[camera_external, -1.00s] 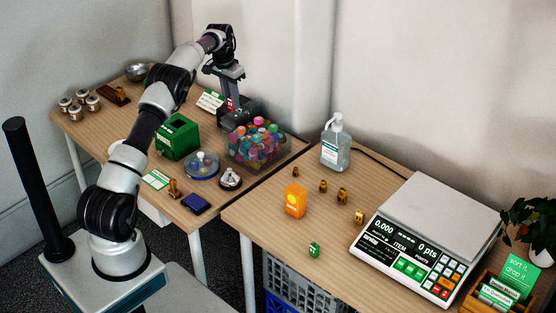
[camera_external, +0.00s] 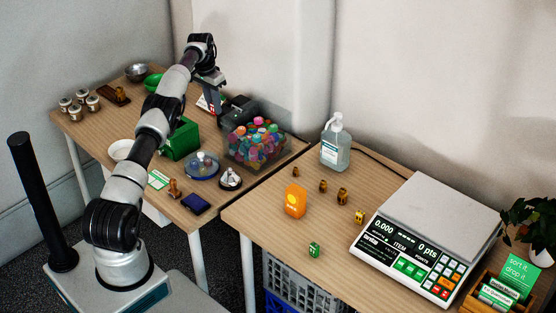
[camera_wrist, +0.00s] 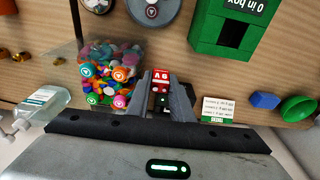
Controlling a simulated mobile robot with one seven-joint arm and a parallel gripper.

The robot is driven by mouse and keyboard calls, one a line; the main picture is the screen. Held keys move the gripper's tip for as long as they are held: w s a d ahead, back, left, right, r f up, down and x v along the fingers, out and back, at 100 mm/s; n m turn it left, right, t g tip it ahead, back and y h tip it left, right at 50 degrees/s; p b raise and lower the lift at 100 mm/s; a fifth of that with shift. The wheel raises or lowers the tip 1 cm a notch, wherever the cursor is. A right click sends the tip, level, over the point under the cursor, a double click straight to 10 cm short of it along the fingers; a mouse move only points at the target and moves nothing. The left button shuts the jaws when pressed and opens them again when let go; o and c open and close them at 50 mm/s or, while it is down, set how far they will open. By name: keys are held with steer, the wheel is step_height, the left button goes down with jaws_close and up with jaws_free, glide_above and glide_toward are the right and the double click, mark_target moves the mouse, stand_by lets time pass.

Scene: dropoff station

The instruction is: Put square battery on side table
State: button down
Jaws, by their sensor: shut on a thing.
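My gripper (camera_external: 214,108) is above the back of the left table (camera_external: 122,152), close to the wall. It also shows in the wrist view (camera_wrist: 162,90), with its jaws shut on a red and black square battery (camera_wrist: 160,76) marked 9V. In the external view the battery shows only as a small red patch. The right table (camera_external: 260,218) stands apart, across a narrow gap. Which of the two is the side table cannot be told from the pictures.
Near the gripper are a clear bin of colourful caps (camera_external: 256,158), a green box (camera_external: 181,138), a small card (camera_wrist: 220,108) and a green bowl (camera_external: 153,82). A sanitizer bottle (camera_external: 335,145) and a scale (camera_external: 415,240) stand on the right table. The left table's front-middle has some bare room.

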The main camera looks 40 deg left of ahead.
steer(key=f+b, duration=0.1)
steer(key=f, duration=0.2)
steer(key=s+a+f+b, duration=0.1)
steer(key=f, duration=0.3)
steer(key=s+a+f+b, duration=0.1)
steer(key=f, duration=0.3)
steer(key=shift+s, duration=0.15)
steer(key=shift+f+b, duration=0.4)
steer(key=shift+f, duration=2)
steer(key=shift+f, duration=0.1)
steer(key=shift+f, duration=0.15)
steer(key=c, duration=1.6)
jaws_free()
steer(key=shift+o, duration=0.2)
